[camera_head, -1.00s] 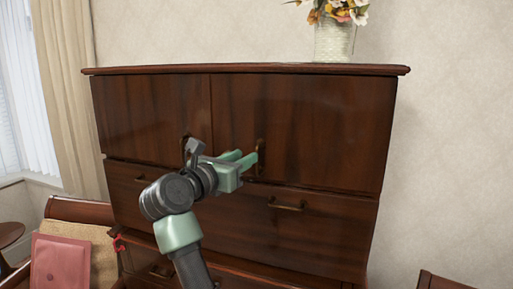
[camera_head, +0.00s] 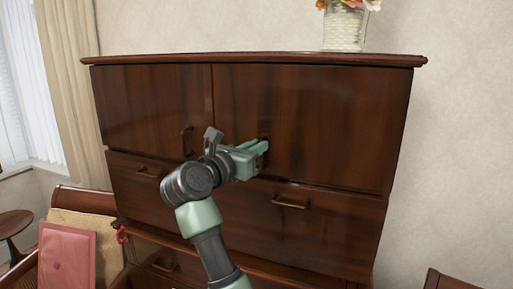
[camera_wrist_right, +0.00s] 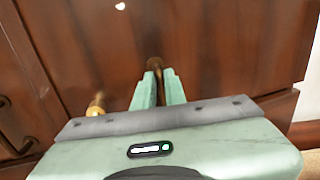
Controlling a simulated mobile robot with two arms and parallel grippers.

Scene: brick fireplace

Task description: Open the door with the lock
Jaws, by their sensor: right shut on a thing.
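A dark wooden cabinet has a right upper door (camera_head: 325,120) and a left upper door (camera_head: 150,105); both look closed. My right gripper (camera_head: 261,147) is at the right door's inner edge, shut on its brass handle. In the right wrist view, the handle (camera_wrist_right: 154,64) runs up from between the green fingertips (camera_wrist_right: 158,80), which hide its lower part. A small brass piece (camera_wrist_right: 97,106), possibly the lock or key, sticks out to the left of the fingers. My left gripper is not in view.
The left door's handle (camera_head: 187,142) is close beside my right wrist. Drawers with brass handles (camera_head: 290,203) lie below. A flower vase (camera_head: 343,28) stands on top.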

